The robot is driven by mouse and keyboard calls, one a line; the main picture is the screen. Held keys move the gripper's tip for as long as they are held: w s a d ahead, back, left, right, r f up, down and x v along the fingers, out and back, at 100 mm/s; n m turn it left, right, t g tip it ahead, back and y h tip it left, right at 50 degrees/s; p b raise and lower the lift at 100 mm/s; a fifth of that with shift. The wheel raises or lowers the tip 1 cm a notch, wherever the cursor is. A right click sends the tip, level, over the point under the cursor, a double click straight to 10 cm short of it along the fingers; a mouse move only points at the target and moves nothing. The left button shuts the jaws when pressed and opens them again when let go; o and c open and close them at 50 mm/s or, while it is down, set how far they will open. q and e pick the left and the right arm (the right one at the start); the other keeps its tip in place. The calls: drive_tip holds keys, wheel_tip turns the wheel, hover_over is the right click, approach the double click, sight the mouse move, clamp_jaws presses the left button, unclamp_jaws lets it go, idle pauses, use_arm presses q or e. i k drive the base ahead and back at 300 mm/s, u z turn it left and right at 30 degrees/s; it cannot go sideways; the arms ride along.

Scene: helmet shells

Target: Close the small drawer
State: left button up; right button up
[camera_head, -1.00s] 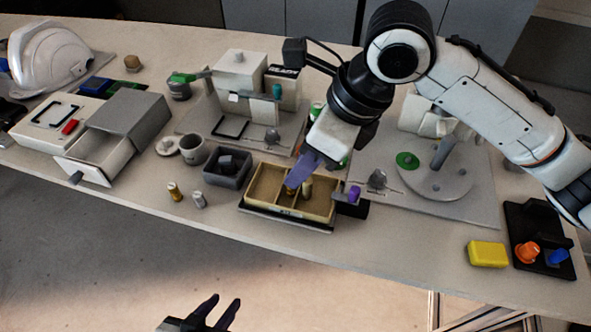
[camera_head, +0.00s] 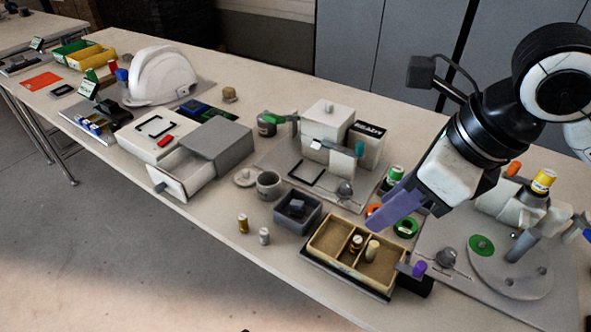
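The small drawer (camera_head: 187,172) stands pulled out of its grey housing (camera_head: 228,138) on the left half of the table. Its pale tray looks empty, and a dark knob (camera_head: 160,187) sticks out of its front. My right gripper (camera_head: 385,214) has purple fingers pointing down and left. It hangs above the area behind the divided tan tray, well to the right of the drawer and apart from it. The fingers overlap in this view, so their gap cannot be judged. My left gripper is not visible now.
A white helmet shell (camera_head: 160,76) lies behind the drawer. Two small cylinders (camera_head: 243,223) stand near the front edge. Floor is open before the drawer.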

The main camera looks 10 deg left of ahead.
sight(183, 172)
drive_tip(key=u, duration=1.25)
drive_tip(key=k, duration=0.15)
